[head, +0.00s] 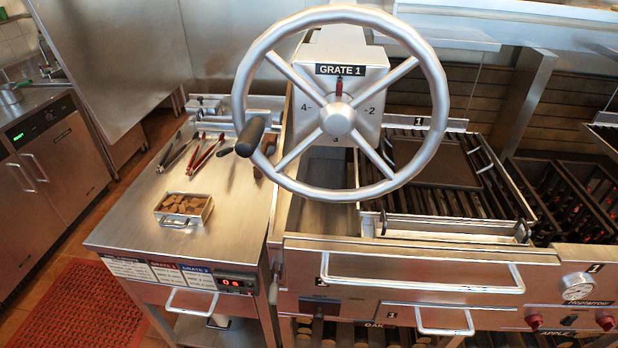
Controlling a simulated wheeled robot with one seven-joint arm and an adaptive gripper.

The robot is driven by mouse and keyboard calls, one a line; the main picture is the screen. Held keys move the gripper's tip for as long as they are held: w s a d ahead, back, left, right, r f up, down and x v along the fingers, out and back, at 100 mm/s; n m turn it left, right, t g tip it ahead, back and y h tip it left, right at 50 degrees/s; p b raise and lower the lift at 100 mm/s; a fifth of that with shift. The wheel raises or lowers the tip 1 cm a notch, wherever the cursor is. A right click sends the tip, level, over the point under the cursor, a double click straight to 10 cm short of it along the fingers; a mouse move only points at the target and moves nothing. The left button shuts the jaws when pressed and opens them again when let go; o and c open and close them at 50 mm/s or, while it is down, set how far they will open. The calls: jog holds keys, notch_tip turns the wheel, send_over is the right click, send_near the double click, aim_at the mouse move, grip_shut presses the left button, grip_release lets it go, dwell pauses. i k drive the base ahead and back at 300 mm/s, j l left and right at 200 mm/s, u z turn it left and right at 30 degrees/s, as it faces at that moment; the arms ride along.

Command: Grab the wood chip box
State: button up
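The wood chip box (195,217) is a small open metal box filled with brown wood chips. It rests on the steel side table (135,233), left of the large wheel, with a small handle on its front side. Its chips and front wall are plainly visible. My gripper does not show in the head view, so where it is relative to the box cannot be seen.
Red-handled tongs (206,153) and other tools lie behind the box. The large hand wheel (337,119) with its dark knob (250,137) stands to the right, before the grill grate (450,203). The table's front left is clear. A red mat (85,310) covers the floor.

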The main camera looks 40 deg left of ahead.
aim_at(187, 207)
jog(key=u, duration=2.35)
jog(key=i+j+z, duration=0.1)
jog(key=i+j, duration=0.2)
jog(key=i+j+z, duration=0.1)
jog(key=i+j, duration=0.15)
jog(key=j, duration=0.15)
jog(key=i+j+z, duration=0.15)
jog(key=j, duration=0.25)
jog(key=i+j+z, duration=0.1)
jog(key=i+j, duration=0.25)
jog(key=i+j+z, duration=0.1)
jog(key=j, duration=0.35)
jog(key=i+j+z, duration=0.1)
jog(key=i+j, duration=0.2)
jog(key=j, duration=0.15)
jog(key=i+j+z, duration=0.15)
jog(key=j, duration=0.35)
jog(key=i+j+z, duration=0.1)
jog(key=j, duration=0.35)
jog(key=i, duration=0.1)
